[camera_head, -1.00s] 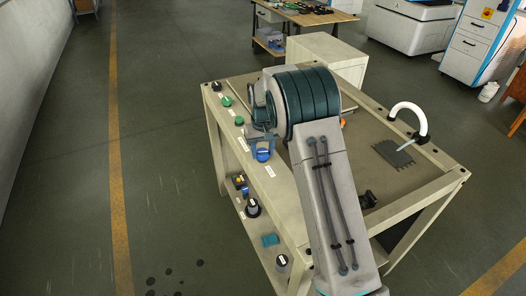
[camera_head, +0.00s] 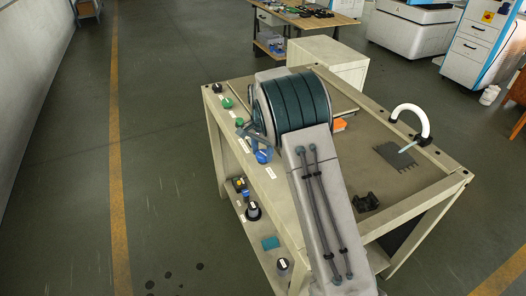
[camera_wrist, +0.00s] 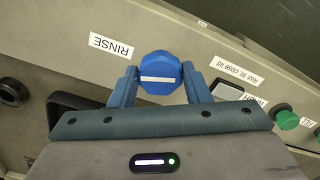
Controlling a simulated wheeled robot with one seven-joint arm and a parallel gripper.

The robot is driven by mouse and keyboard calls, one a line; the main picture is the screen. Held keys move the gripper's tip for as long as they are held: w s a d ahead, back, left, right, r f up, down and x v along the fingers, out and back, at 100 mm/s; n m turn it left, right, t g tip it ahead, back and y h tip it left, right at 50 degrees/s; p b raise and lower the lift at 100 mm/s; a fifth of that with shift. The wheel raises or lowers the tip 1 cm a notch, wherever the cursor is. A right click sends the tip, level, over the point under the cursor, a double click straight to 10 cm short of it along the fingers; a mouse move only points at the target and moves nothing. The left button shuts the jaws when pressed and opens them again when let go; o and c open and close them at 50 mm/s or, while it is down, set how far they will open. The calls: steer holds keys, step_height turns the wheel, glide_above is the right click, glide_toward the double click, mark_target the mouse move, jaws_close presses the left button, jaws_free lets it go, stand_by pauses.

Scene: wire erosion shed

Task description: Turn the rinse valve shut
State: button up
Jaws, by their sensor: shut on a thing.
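The rinse valve is a blue faceted knob (camera_wrist: 160,74) with a white bar across its face, beside the label RINSE (camera_wrist: 111,46) on the beige panel. In the wrist view the bar lies nearly level across the picture. My gripper (camera_wrist: 160,84) has its blue fingers on both sides of the knob and is shut on it. In the head view the blue knob (camera_head: 263,156) shows at the bench's left side, just below my gripper's blue parts. My arm hides part of the bench there.
Green knobs (camera_wrist: 286,118) sit to the right along the panel, and a black knob (camera_wrist: 12,91) to the left. The bench top holds a white curved pipe (camera_head: 413,110), a dark grey plate (camera_head: 395,155) and a black fixture (camera_head: 365,202). The floor left of the bench is clear.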

mark_target(262, 153)
steer(key=shift+w+m, duration=0.1)
steer(key=shift+m, duration=1.6)
steer(key=shift+a, duration=0.1)
steer(key=o, duration=1)
step_height(262, 153, up, 14)
steer(key=shift+b, duration=0.4)
